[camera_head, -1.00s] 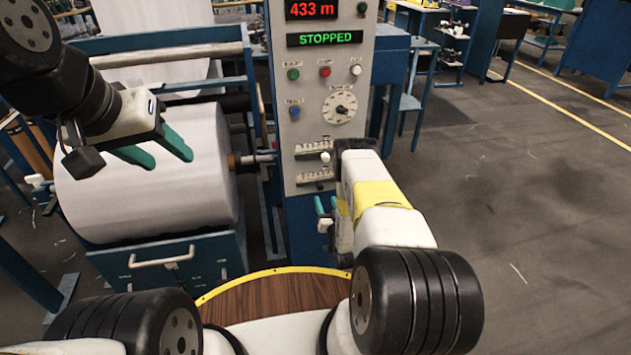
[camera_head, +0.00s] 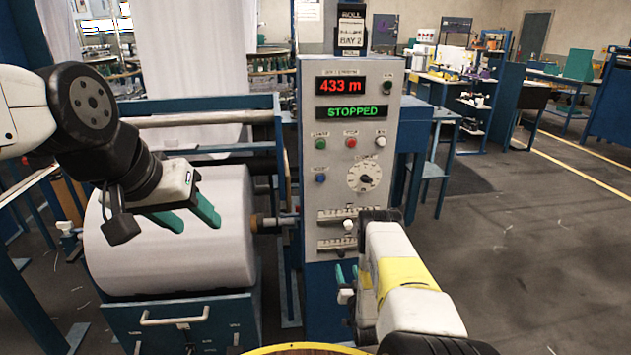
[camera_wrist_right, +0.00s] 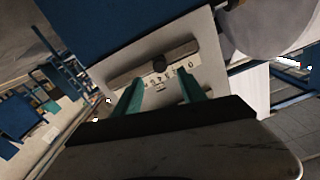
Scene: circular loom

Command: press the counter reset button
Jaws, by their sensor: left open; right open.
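The grey control panel (camera_head: 352,155) stands upright in the middle of the head view. Its displays read 433 m and STOPPED. Below are a green button (camera_head: 320,143), a red button (camera_head: 351,142), a white button (camera_head: 381,141) and a blue button (camera_head: 320,178). Their labels are too small to read surely. My right gripper (camera_head: 347,280) is open and empty, low at the panel's front. In the wrist view its fingers (camera_wrist_right: 161,90) point at a slider scale. My left gripper (camera_head: 190,217) is open before the roll.
A dial (camera_head: 364,176) and slider knobs (camera_head: 348,225) sit on the panel below the buttons. The large white roll (camera_head: 150,250) is left of the panel. A blue drawer (camera_head: 185,325) with a white handle is below it.

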